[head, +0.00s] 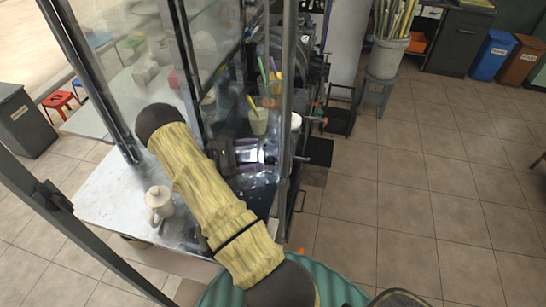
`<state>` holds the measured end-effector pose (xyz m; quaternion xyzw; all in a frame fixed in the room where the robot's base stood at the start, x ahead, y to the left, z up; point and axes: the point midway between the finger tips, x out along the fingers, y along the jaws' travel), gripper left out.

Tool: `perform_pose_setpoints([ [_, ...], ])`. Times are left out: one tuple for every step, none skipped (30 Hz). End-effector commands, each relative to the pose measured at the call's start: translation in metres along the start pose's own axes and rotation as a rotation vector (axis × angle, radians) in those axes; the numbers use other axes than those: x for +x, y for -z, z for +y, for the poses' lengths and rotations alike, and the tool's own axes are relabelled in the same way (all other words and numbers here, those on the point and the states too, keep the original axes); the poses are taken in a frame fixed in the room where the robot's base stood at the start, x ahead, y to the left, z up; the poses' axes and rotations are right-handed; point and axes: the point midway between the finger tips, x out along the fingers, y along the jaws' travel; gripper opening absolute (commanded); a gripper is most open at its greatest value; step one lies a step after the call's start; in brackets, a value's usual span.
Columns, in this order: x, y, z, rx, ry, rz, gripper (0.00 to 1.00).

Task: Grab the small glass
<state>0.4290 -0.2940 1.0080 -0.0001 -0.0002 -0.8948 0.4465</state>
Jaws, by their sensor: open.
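My gripper (262,156) is open inside the glass-sided stand, pointing right, with purple finger pads above and below a pale, shiny area. That area may be a small clear glass or the bright counter; I cannot tell. A glass (258,121) of pale green juice with a yellow straw stands just above the gripper in the picture, apart from the fingers. Other cups with green and purple straws (268,84) stand behind it. My yellow-covered arm crosses the front of the stand and hides part of the counter.
Stand posts (287,100) and glass panes (212,40) frame the gripper closely. Dark press machinery (308,75) is behind. A bucket of cane (388,55) stands at the back; the tiled floor at right is clear.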

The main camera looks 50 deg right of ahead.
Motion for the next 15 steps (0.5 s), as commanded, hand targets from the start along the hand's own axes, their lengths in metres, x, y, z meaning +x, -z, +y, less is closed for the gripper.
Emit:
perform_pose_setpoints([
  [0.007,-0.005,-0.001,-0.003,0.003,-0.001,0.89],
  [0.01,-0.006,-0.001,-0.003,0.003,0.0,0.89],
  [0.016,-0.007,-0.002,-0.002,0.004,0.0,0.89],
  [0.02,-0.008,-0.002,-0.003,0.005,0.0,0.89],
  [0.024,-0.008,-0.003,-0.004,0.003,0.0,0.89],
  [0.03,-0.008,-0.003,-0.003,0.004,0.0,0.89],
  [0.034,-0.007,-0.003,-0.003,0.004,0.0,0.89],
  [0.038,-0.006,-0.003,-0.003,0.003,0.0,0.89],
  [0.042,-0.006,-0.003,-0.003,0.003,0.0,0.89],
  [0.044,-0.005,-0.003,-0.002,0.003,0.0,0.89],
  [0.045,-0.005,-0.003,-0.001,0.002,0.0,0.89],
  [0.046,-0.004,-0.002,0.0,0.001,0.0,0.89],
  [0.046,-0.004,-0.002,0.0,0.0,0.0,0.89],
  [0.046,-0.003,-0.002,0.0,0.0,0.0,0.89],
  [0.046,-0.003,-0.002,0.0,0.0,0.0,0.89],
])
